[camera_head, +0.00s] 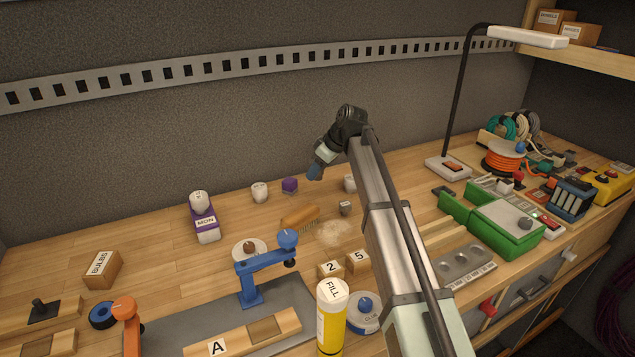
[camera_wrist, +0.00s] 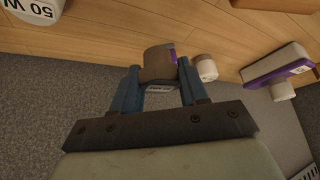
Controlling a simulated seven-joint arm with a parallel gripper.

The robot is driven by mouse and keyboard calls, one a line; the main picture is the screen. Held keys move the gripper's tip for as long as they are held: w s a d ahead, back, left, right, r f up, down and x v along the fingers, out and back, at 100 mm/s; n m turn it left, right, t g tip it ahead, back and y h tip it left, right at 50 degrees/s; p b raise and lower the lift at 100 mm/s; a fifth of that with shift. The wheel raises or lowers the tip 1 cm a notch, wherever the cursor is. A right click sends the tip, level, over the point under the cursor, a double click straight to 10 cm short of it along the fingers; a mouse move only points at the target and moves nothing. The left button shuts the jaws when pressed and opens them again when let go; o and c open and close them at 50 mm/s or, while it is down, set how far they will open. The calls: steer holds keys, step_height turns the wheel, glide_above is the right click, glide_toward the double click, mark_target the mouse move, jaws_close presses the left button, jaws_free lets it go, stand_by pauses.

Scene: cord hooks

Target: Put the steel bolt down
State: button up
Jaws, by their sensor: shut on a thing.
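My gripper (camera_head: 315,174) is above the back of the wooden bench, pointing down and left in the head view. In the wrist view its blue fingers (camera_wrist: 158,82) are shut on a blunt grey-brown piece (camera_wrist: 156,64). Its shape is partly hidden, so I cannot tell from its look alone that it is the steel bolt. In the head view it cannot be made out at the fingertips. A small purple block (camera_head: 290,184) stands on the bench to the left of the gripper, and purple shows behind the held piece in the wrist view.
A small grey cube (camera_head: 345,208) and a brush (camera_head: 300,217) lie in front. A blue clamp arm (camera_head: 265,264) rises nearer. Bare bench lies at the back left.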

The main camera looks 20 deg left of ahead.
steer(key=shift+r, duration=0.6)
steer(key=w+d+m, duration=0.1)
steer(key=w+d, duration=0.3)
steer(key=d, duration=0.5)
steer(key=w+d+r+m+t, duration=0.1)
steer(key=w+d, duration=0.3)
steer(key=d, duration=0.4)
steer(key=w+d+m, duration=0.1)
steer(key=w+d, duration=0.3)
steer(key=d, duration=0.5)
steer(key=n, duration=0.2)
glide_toward(404, 195)
steer(key=shift+g, duration=0.3)
steer(key=shift+w+a+f, duration=0.25)
steer(key=shift+a+f, duration=0.55)
steer(key=shift+w+a+f, duration=0.25)
steer(key=shift+a+f, duration=0.55)
steer(key=shift+a, duration=0.05)
steer(key=shift+w+a+f, duration=0.25)
steer(key=shift+a+f, duration=0.55)
steer(key=shift+f, duration=0.1)
steer(key=o, duration=1.1)
steer(key=v, duration=1.2)
